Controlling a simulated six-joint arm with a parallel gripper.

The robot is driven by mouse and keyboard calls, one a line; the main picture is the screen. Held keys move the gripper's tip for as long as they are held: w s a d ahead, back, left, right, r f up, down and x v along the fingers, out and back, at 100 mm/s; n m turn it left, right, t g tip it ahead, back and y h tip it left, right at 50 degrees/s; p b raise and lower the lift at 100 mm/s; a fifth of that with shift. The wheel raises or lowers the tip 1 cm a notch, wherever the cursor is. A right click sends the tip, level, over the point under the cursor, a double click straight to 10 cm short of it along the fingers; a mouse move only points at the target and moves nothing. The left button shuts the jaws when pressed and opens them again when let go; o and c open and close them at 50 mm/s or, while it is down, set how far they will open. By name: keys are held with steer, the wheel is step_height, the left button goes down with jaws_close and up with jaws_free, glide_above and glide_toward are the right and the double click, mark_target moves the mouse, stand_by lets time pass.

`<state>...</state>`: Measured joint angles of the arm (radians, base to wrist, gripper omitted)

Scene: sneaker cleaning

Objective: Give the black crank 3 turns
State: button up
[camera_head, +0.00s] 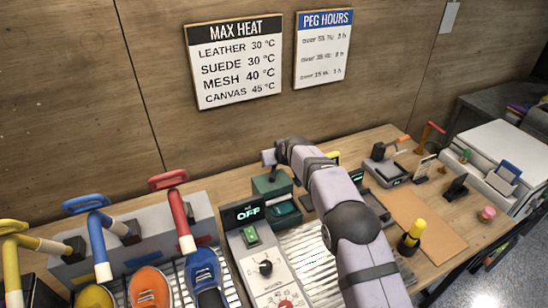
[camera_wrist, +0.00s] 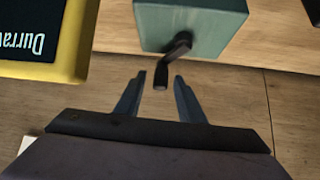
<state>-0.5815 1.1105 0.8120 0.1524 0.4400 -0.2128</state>
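The black crank (camera_wrist: 176,50) sticks out from the green box (camera_wrist: 190,18) in the wrist view, its handle end pointing down in the picture. My gripper (camera_wrist: 160,76) is open, its two fingertips on either side of the handle end with visible gaps. I cannot tell whether the handle lies at the same depth as the fingertips. In the head view the green box (camera_head: 270,186) stands at the back of the bench, below and beside the end of my arm. The crank cannot be made out clearly there.
A yellow-framed dark panel (camera_wrist: 45,40) is close at the left in the wrist view. In the head view a control panel with an OFF display (camera_head: 243,212) stands in front of the box. Sneakers on a rack (camera_head: 180,280) are at left; a yellow-topped bottle (camera_head: 410,238) is at right.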

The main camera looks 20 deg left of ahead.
steer(key=shift+f, duration=0.1)
jaws_close()
steer(key=shift+m, duration=0.4)
